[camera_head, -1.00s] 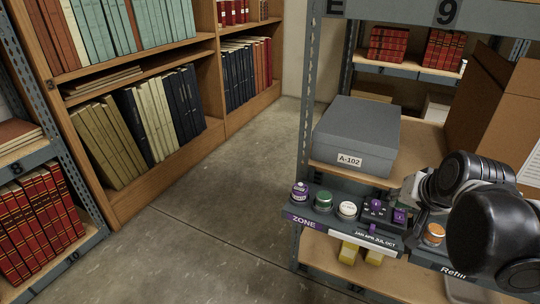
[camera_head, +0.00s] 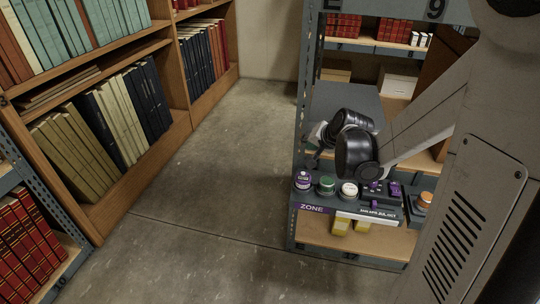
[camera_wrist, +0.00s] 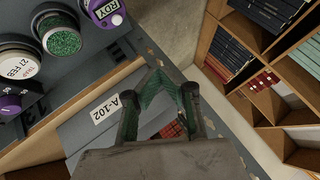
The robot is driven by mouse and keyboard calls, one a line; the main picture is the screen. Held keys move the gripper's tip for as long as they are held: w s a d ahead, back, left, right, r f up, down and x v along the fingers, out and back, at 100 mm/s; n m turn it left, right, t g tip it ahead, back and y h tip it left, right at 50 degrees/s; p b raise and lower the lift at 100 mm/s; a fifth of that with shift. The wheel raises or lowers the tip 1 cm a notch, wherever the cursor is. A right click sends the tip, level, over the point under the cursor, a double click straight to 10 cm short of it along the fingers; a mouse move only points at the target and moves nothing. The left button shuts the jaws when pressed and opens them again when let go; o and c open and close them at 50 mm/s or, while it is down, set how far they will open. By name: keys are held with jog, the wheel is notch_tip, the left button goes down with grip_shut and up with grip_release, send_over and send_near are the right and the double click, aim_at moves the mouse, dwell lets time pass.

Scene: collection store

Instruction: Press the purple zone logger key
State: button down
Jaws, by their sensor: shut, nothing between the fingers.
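The purple zone logger (camera_head: 303,181) stands at the left end of the shelf-edge panel, above a purple ZONE label (camera_head: 311,208). In the wrist view the logger (camera_wrist: 104,10) shows at the top, with an RDY display and a small round pale button (camera_wrist: 117,19); part of it is cut off by the frame edge. My gripper (camera_wrist: 158,84) is shut and empty, its fingertips together, apart from the logger. In the head view my gripper (camera_head: 316,140) is above and slightly behind the panel, partly hidden by my wrist.
Beside the logger are a green-topped knob (camera_head: 326,185), a white dial (camera_head: 349,189), a purple control block (camera_head: 376,188) and an orange-topped knob (camera_head: 424,199). The grey box A-102 (camera_head: 352,101) lies behind. Bookshelves (camera_head: 150,110) stand left across open floor.

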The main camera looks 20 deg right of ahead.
aim_at(304, 173)
jog(key=shift+w+a+f, duration=0.1)
jog(key=shift+w+a, duration=0.1)
jog(key=shift+w, duration=0.15)
jog(key=shift+f, duration=0.1)
notch_tip(304, 173, down, 9)
jog(key=b, duration=0.6)
jog(key=shift+r+b, duration=0.2)
jog(key=shift+b, duration=0.2)
dwell(1.1)
jog(key=shift+f+b, duration=0.45)
jog(key=shift+f+b, duration=0.35)
jog(key=shift+f, duration=0.05)
dwell(0.6)
jog(key=shift+r, duration=0.1)
jog(key=shift+r+p, duration=0.6)
jog(key=shift+r, duration=0.15)
